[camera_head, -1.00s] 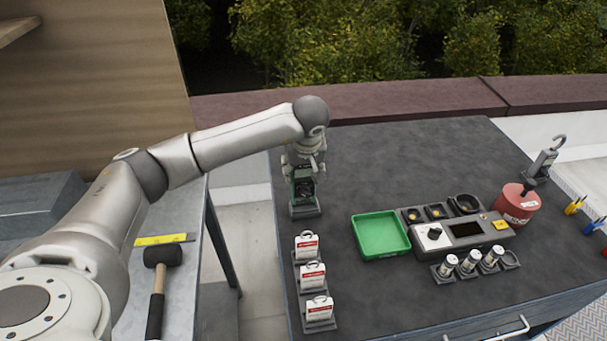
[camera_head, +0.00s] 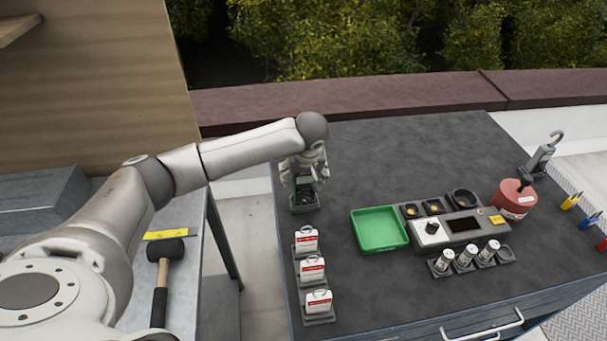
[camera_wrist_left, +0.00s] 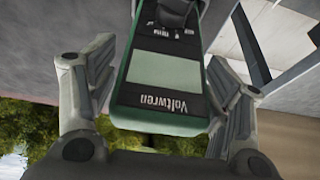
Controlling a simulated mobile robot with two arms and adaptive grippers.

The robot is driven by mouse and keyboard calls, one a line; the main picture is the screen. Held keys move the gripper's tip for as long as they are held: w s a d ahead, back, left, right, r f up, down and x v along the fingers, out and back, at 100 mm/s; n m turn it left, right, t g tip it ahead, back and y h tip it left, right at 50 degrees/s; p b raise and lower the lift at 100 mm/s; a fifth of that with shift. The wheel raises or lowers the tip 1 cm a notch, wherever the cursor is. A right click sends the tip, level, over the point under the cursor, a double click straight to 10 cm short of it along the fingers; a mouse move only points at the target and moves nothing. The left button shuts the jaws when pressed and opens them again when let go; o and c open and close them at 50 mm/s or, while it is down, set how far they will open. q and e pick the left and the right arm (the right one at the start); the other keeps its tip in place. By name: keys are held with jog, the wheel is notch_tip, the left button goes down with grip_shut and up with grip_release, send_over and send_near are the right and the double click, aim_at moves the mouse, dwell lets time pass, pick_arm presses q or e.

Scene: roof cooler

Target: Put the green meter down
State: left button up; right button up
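The green meter (camera_head: 305,187) stands in a dark stand (camera_head: 305,207) at the left side of the dark table. In the left wrist view the meter (camera_wrist_left: 164,75) shows its pale screen and the name "Voltwren", upside down. My left gripper (camera_head: 304,176) is over the meter's upper part. Its fingers are spread on either side of the meter (camera_wrist_left: 160,85), with narrow gaps between. The meter's lower end is hidden in the stand. My right gripper is not in view.
Several white tagged blocks in holders (camera_head: 312,268) stand in front of the meter. A green tray (camera_head: 379,230), a grey console (camera_head: 462,228) and a red canister (camera_head: 513,200) are to the right. The back of the table is clear. A mallet (camera_head: 163,275) lies on the left bench.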

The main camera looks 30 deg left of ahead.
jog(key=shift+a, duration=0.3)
pick_arm(q)
jog(key=shift+r, duration=0.1)
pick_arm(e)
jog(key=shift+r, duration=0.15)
pick_arm(q)
jog(key=shift+r+p, duration=0.25)
jog(key=shift+p, duration=0.15)
jog(key=b+v, duration=0.4)
jog(key=v, duration=0.7)
jog(key=shift+s+r, duration=0.15)
jog(key=shift+r, duration=0.2)
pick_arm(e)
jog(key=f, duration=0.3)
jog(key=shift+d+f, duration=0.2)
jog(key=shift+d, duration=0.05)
pick_arm(q)
jog(key=shift+d, duration=0.1)
